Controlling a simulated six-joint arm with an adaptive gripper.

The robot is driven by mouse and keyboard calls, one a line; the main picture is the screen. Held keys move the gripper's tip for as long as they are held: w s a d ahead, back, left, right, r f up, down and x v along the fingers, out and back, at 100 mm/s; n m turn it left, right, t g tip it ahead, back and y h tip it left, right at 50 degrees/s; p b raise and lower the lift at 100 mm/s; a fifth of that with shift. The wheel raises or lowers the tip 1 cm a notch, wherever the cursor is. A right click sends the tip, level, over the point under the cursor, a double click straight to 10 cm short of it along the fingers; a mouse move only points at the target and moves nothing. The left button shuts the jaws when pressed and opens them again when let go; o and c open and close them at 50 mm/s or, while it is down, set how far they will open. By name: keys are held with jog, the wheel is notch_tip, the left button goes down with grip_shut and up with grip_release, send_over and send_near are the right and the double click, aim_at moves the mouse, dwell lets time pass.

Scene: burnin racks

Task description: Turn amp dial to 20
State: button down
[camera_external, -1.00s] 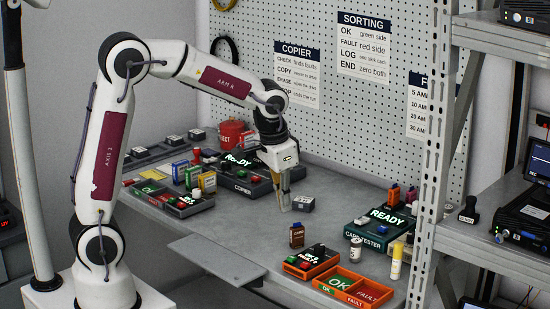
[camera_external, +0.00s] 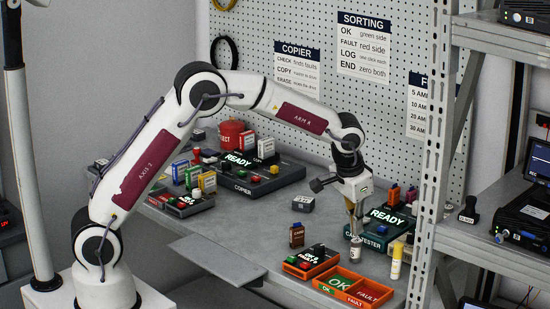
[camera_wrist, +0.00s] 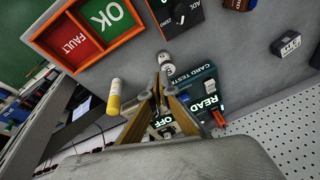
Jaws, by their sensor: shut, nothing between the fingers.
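The dark green card tester (camera_external: 352,232) stands on the right part of the bench with READY lit; it also shows in the wrist view (camera_wrist: 200,80). My gripper (camera_external: 354,226) points down at the tester's left front part, fingers close together and empty. In the wrist view the fingers (camera_wrist: 158,88) cover part of the tester, with a lit OFF text beside them. I cannot make out an amp dial; the fingers may hide it. Whether the fingertips touch the tester cannot be told.
A small silver cylinder (camera_external: 355,248) stands just in front of the tester. A yellow-white tube (camera_external: 396,260) stands to its right. The shelf post (camera_external: 430,170) rises at the right.

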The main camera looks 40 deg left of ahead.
jog(key=w+d+f+n+t, duration=0.1)
jog(key=w+d+f, duration=0.1)
jog(key=w+d, duration=0.4)
jog(key=n+t, duration=0.2)
send_near(412, 238)
jog(key=shift+w+a+r+h, duration=0.2)
jog(key=shift+w+a+h, duration=0.1)
jog(key=shift+w+a, duration=0.95)
jog(key=shift+f, duration=0.1)
jog(key=shift+f, duration=3.4)
jog(key=shift+w+d, duration=0.1)
jog(key=shift+w, duration=0.05)
jog(key=shift+d, duration=0.65)
